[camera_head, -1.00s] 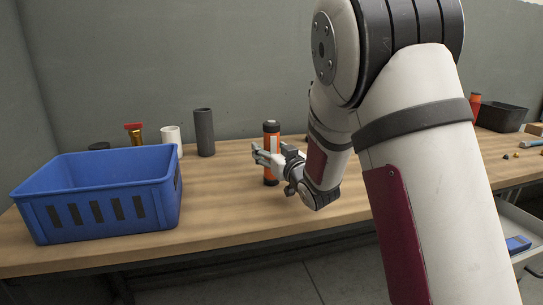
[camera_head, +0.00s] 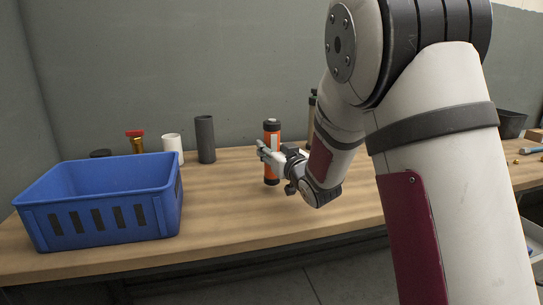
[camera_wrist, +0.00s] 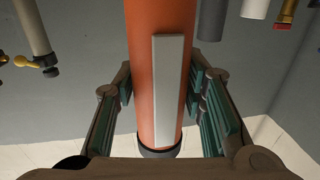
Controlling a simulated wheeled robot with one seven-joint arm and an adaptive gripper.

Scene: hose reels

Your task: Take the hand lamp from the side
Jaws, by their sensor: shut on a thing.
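The hand lamp (camera_head: 271,138) is an orange cylinder with black ends. It stands upright on the wooden bench in the head view. My gripper (camera_head: 268,157) reaches it from the right at mid-height and is shut on it. In the wrist view, the lamp's orange body (camera_wrist: 143,75), with a pale grey strip along it, stands between the two finger pads of my gripper (camera_wrist: 160,105). Part of the lamp's middle is hidden behind the fingers in the head view.
A blue crate (camera_head: 100,218) stands on the left of the wooden bench (camera_head: 230,215). Behind it are a red-topped brass fitting (camera_head: 136,142), a white cylinder (camera_head: 173,147) and a grey cylinder (camera_head: 205,138). A dark bin (camera_head: 511,124) is at the far right. Bench space between crate and lamp is clear.

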